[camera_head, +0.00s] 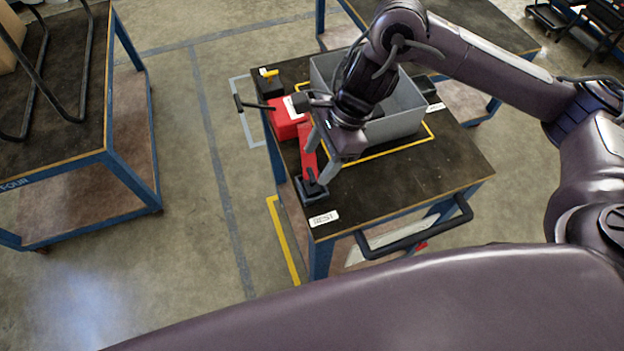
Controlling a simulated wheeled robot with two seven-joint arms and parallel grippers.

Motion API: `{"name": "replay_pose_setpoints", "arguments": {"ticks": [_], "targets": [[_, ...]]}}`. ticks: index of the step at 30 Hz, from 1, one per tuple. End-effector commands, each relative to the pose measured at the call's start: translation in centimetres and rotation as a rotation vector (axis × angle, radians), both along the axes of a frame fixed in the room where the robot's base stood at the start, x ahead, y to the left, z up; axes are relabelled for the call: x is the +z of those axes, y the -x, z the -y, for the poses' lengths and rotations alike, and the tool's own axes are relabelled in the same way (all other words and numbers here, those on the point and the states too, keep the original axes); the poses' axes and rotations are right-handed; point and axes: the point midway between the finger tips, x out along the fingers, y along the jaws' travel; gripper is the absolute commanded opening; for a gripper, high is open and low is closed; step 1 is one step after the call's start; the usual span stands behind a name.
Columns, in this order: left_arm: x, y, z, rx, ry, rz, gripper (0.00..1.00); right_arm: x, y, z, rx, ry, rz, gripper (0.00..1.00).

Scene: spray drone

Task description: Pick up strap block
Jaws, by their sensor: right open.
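My right gripper (319,158) is over the left part of the cart table (430,165), its fingers apart and pointing down and to the left. A red strap-like piece (308,160) lies below and between the fingers. It leads to a dark block (311,191) with a small upright black part, near the front left corner. This looks like the strap block, though I cannot be sure. The gripper partly hides the red piece, and I cannot tell whether a finger touches it. My left gripper is not in view.
A grey bin (402,118) stands right behind the gripper, inside a yellow outline. A red box (288,117) with a black handle sits to the left. A dark block with a yellow top (269,73) is at the back left. A "REST" label (324,218) marks the front corner.

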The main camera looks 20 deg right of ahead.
Motion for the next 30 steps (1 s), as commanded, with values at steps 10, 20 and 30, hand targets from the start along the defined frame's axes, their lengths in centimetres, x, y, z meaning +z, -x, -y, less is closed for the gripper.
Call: {"name": "replay_pose_setpoints", "arguments": {"ticks": [10, 20, 30], "targets": [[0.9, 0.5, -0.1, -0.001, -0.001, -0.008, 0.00, -2.8, 0.3, -0.8, -0.003, -0.003, -0.006, 0.58], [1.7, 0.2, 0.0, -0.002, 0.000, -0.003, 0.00, -5.5, 0.2, -1.8, -0.003, -0.001, 0.002, 0.58], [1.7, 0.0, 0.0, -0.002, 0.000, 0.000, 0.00, -5.4, 0.2, -1.7, -0.003, -0.001, 0.002, 0.33]]}}
